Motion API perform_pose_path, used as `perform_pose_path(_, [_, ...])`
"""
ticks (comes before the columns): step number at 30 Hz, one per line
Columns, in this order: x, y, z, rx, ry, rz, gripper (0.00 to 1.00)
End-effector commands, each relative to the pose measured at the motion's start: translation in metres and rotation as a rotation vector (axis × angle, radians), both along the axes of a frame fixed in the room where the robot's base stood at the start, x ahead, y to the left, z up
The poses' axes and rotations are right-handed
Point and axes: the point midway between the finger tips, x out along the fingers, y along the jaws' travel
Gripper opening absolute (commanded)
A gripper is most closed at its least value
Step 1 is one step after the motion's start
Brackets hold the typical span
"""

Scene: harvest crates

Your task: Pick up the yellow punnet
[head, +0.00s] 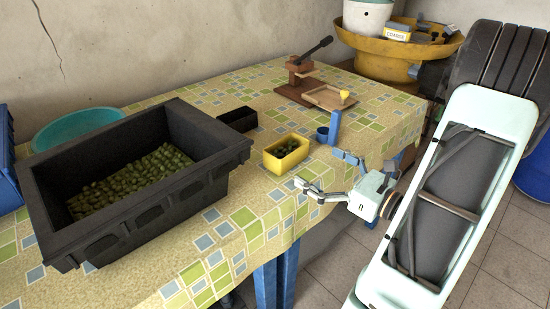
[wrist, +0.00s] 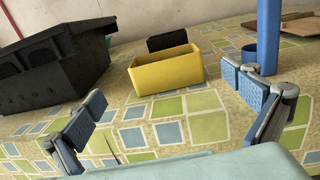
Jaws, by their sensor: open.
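The yellow punnet (head: 286,154) is a small open box standing upright on the patterned tablecloth, with dark green fruit inside in the head view. In the wrist view the yellow punnet (wrist: 167,72) is ahead, near the middle and beyond the fingertips; its contents are hidden there. My gripper (head: 318,168) is open and empty, at the right of the punnet near the table's front edge. In the wrist view my gripper (wrist: 165,98) has its two blue-padded fingers spread wide, one at each side, apart from the punnet.
A large black crate (head: 206,150) of green fruit stands left of the punnet. A black punnet (head: 238,119) is just behind it. A blue cup (head: 322,134) and blue post (head: 334,127) stand close at the right. Patterned cloth in front of the punnet is clear.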

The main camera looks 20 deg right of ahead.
Motion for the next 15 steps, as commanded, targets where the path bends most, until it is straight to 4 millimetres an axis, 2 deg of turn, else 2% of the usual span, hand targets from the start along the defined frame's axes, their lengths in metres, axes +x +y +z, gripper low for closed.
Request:
perform_pose_path(9, [0.04, 0.017, -0.001, 0.008, -0.003, -0.003, 1.0])
perform_pose_path(15, [0.054, 0.022, 0.0, 0.008, -0.002, -0.004, 1.0])
